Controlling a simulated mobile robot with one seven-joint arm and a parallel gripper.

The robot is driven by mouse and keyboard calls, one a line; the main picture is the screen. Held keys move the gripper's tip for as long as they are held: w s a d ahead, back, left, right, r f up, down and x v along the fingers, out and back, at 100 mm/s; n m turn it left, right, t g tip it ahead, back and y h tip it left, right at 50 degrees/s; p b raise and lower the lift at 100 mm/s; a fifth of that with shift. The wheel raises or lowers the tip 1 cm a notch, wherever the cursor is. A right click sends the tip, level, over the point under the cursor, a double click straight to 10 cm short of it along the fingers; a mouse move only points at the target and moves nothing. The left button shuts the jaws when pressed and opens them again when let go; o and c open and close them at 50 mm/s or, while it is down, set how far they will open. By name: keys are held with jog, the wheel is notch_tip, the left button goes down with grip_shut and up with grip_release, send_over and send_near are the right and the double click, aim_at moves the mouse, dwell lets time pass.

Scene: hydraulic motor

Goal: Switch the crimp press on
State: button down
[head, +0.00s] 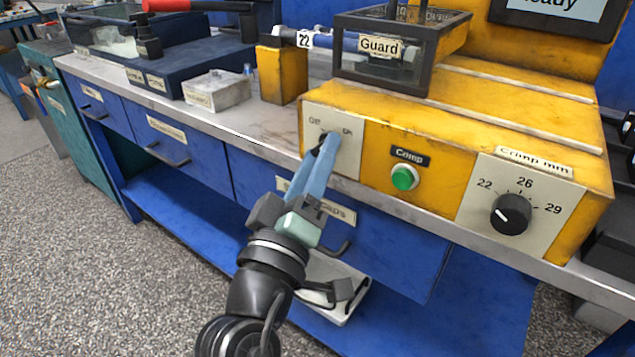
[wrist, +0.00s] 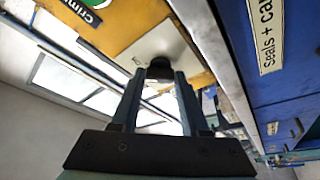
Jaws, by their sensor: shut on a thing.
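The yellow crimp press (head: 440,125) stands on the bench with a pale switch plate (head: 347,155) at the left of its front. The plate has two small labels, apparently OFF at left and ON at right. My gripper (head: 325,146) reaches up to this plate, its blue fingers shut on the black switch knob. The knob (wrist: 159,68) shows between the fingertips in the wrist view, against the pale plate. The fingers hide much of it in the head view, so I cannot tell which way it points. The screen (head: 555,8) above reads "Ready".
A guard box (head: 395,80) sits on top. Below are the bench edge (head: 240,135) and a blue drawer (head: 395,250) with a handle near my wrist.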

jog(key=shift+m+b, duration=0.4)
jog(key=shift+c, duration=2)
grip_release()
jog(key=v, duration=1.3)
jog(key=shift+f, duration=0.15)
jog(key=shift+w+a, duration=0.1)
jog(key=shift+w, duration=0.05)
jog(key=d+r+m+t+y+p, duration=0.1)
jog(key=r+t+y+p, duration=0.1)
jog(key=r+p, duration=1.2)
jog(key=s+d+r+m+t+y+p, duration=0.1)
jog(key=r+p, duration=1.3)
jog(key=r, duration=2)
jog(key=s+d+r+m+t+y+p, duration=0.1)
jog(key=d+r+m+t+y+p, duration=0.1)
jog(key=r+p, duration=1.2)
notch_tip(320, 180, up, 10)
jog(key=m+t+y, duration=0.1)
jog(key=t, duration=0.1)
jog(key=shift+s+t+y+p, duration=0.15)
jog(key=shift+t+y+p, duration=0.15)
jog(key=shift+y, duration=0.1)
